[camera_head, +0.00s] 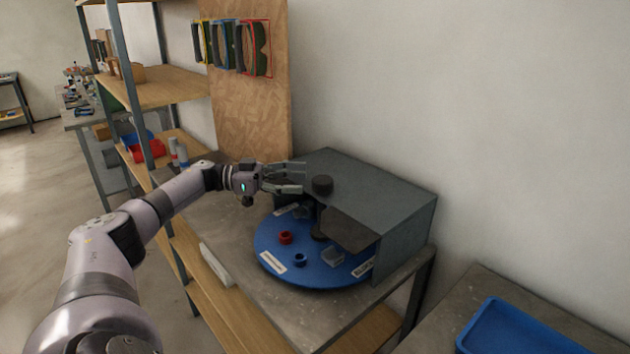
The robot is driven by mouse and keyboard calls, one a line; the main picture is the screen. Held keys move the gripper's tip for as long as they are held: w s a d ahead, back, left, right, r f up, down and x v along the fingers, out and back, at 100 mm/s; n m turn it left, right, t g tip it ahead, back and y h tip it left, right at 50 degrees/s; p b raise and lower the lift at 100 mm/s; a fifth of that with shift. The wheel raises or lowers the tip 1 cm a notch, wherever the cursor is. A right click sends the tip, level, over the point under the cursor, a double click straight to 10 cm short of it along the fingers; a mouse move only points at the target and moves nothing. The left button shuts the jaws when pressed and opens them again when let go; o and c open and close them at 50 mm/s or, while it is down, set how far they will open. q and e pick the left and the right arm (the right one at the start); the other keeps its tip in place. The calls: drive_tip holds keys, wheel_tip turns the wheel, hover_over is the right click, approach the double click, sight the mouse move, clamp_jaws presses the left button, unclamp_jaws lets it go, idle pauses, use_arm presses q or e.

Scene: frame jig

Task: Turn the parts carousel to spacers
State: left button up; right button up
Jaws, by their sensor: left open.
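The parts carousel is a round blue disc (285,257) partly under a dark grey housing (385,192) on the workbench. White labels sit along its rim; I cannot read them surely. The disc's rear is hidden by the housing. My right gripper is not in view.
A shelf unit (150,88) and a wooden board (250,110) with coloured frames stand behind at the left. A pale bar (216,265) lies at the bench's left edge. A blue tray (520,335) is on another table at the lower right.

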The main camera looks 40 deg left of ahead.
use_arm(q)
drive_tip(key=v, duration=0.5)
drive_tip(key=shift+s+a, duration=0.1)
drive_tip(key=shift+a, duration=0.05)
idle(0.4)
